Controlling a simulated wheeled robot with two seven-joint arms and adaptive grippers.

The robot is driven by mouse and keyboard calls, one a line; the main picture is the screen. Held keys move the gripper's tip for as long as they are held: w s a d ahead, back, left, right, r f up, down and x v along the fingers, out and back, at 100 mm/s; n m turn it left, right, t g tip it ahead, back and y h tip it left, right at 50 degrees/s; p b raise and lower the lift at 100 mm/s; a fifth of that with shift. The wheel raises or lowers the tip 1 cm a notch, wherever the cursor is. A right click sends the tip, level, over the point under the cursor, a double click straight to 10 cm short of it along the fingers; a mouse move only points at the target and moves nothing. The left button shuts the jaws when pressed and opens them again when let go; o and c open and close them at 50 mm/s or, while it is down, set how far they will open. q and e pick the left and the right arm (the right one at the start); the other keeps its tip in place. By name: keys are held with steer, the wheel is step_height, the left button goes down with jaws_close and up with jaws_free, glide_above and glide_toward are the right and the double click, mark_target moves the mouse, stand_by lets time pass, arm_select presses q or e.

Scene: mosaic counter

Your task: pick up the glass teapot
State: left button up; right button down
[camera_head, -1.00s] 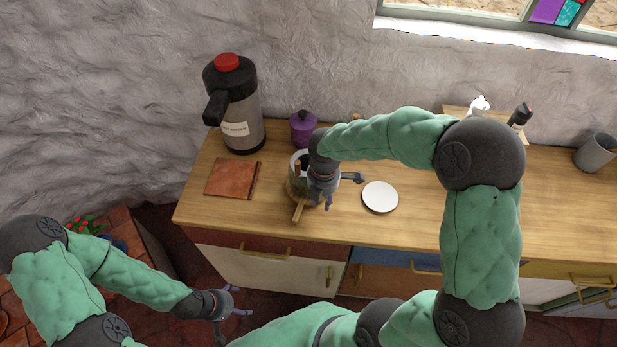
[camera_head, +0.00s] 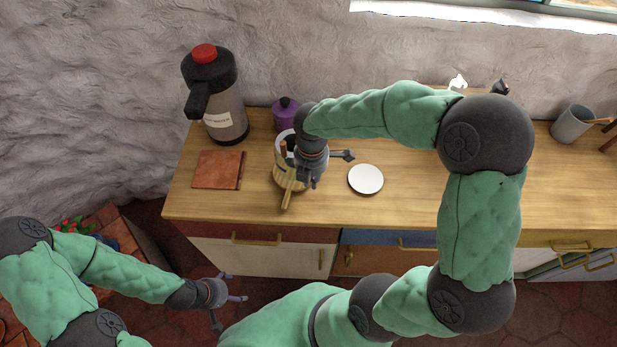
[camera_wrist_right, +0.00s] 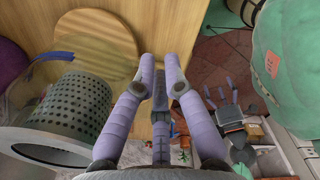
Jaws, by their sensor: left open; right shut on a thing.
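The glass teapot (camera_head: 285,178) stands on the wooden counter, left of the white plate, with its light wooden handle (camera_head: 286,199) pointing to the front edge. In the right wrist view its perforated metal strainer (camera_wrist_right: 72,110) and clear rim fill the lower left. My right gripper (camera_head: 311,181) is over the teapot's right side and hides part of it. In the wrist view its fingers (camera_wrist_right: 162,65) are close together, shut on the teapot's handle; the contact is largely hidden. I see no clear gap under the teapot. My left gripper (camera_head: 230,301) is open and empty, low in front of the counter.
A grey mug (camera_head: 571,124) is far right. The counter front is clear.

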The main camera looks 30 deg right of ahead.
steer(key=s+a+r+p, duration=0.1)
steer(key=s+r+p, duration=0.1)
steer(key=s+r, duration=0.6)
steer(key=s, duration=0.4)
steer(key=shift+a+p, duration=0.15)
steer(key=shift+p, duration=0.2)
